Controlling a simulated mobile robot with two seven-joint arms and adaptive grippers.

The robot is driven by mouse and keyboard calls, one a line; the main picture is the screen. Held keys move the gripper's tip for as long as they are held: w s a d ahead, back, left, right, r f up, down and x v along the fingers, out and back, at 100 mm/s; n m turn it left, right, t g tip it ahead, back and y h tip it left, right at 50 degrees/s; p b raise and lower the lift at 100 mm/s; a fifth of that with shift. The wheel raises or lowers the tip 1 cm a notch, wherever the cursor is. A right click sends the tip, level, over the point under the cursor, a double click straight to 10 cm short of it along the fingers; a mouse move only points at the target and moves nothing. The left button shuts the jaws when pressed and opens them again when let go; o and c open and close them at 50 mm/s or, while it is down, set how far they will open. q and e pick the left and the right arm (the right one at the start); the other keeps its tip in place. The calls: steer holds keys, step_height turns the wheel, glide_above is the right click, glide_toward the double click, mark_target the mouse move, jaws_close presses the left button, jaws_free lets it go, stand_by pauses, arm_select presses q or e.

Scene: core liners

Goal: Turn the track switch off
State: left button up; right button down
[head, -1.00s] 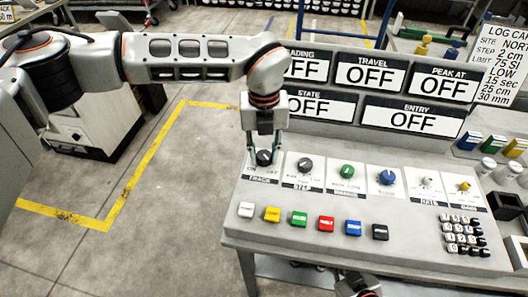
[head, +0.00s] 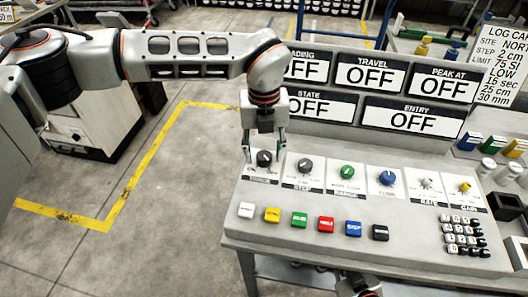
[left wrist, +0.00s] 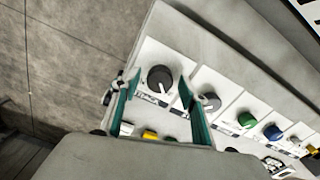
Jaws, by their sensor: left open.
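The track switch is a dark round knob (head: 264,158) on a white plate at the left end of the console's sloped panel. The plate carries ON and OFF marks. My left gripper (head: 264,150) points down over it, fingers apart on either side, with nothing held. In the left wrist view the knob (left wrist: 160,76) shows between and just beyond the open fingertips, with a pale pointer line on its face. I cannot tell for sure which mark the pointer faces. A small part of my right arm shows at the bottom edge; its gripper does not.
More knobs stand to the right, including a grey one (head: 305,166) close by and a green one (head: 347,172). A row of coloured buttons (head: 326,224) lies in front. Display boards (head: 388,75) reading OFF rise behind. Open floor lies left of the console (head: 244,228).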

mark_target(264, 155)
arm_select(q)
step_height(264, 155, up, 12)
steer(key=shift+f, duration=0.25)
stand_by(0.6)
